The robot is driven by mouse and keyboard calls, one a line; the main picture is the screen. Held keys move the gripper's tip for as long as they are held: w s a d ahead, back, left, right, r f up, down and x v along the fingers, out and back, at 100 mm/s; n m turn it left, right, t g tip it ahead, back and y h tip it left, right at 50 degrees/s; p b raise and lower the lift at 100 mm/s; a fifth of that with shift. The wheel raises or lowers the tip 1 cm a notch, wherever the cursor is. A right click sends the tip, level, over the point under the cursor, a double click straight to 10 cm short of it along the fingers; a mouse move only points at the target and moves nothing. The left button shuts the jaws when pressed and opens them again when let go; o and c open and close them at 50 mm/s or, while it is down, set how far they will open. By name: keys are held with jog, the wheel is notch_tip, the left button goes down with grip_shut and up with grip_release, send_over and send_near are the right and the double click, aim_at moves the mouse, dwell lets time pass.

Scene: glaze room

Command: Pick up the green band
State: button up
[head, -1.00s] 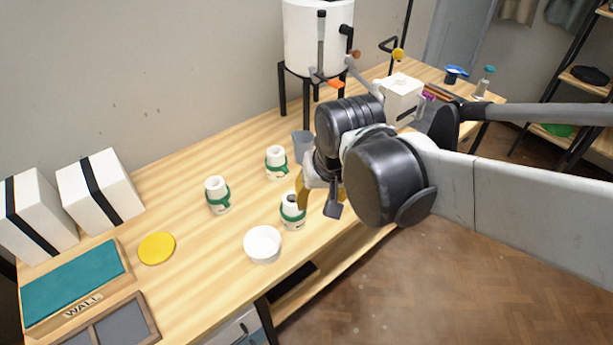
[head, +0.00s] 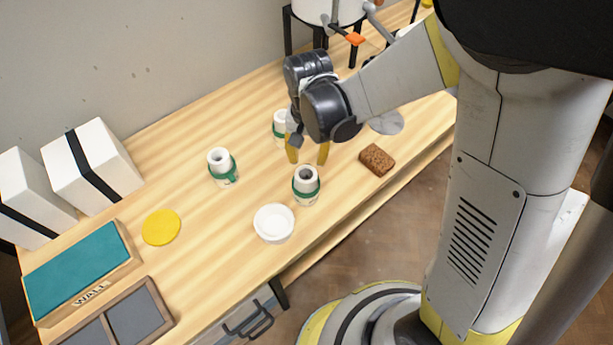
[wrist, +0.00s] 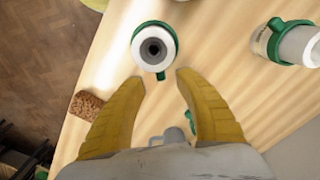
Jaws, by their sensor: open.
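Several green bands each sit around a white, narrow-topped jar on the wooden table. In the head view one green band (head: 307,189) is on the front jar, one (head: 224,174) on the left jar, and another jar (head: 280,122) stands behind, partly hidden by my gripper. My gripper (head: 308,156) is open and empty, its yellow fingers pointing down above the table, just behind the front jar. In the wrist view a banded jar (wrist: 153,47) lies just beyond the fingertips of my gripper (wrist: 160,78), and another green band (wrist: 279,41) shows at upper right.
A white bowl (head: 274,223) stands left of the front jar, and a brown sponge (head: 377,159) lies to its right. A yellow disc (head: 161,228), a teal-topped tray marked WALL (head: 90,292) and two white boxes (head: 92,165) are at left. The table between disc and jars is clear.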

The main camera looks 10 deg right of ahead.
jog(key=f, duration=0.1)
jog(key=f+b, duration=0.1)
jog(key=f, duration=0.1)
jog(key=f+b, duration=0.1)
jog(key=f, duration=0.1)
jog(key=shift+w+f, duration=0.1)
jog(key=shift+w, duration=0.15)
jog(key=shift+d, duration=0.1)
grip_shut()
notch_tip(320, 180, up, 10)
jog(key=p, duration=0.3)
jog(key=shift+p, duration=0.3)
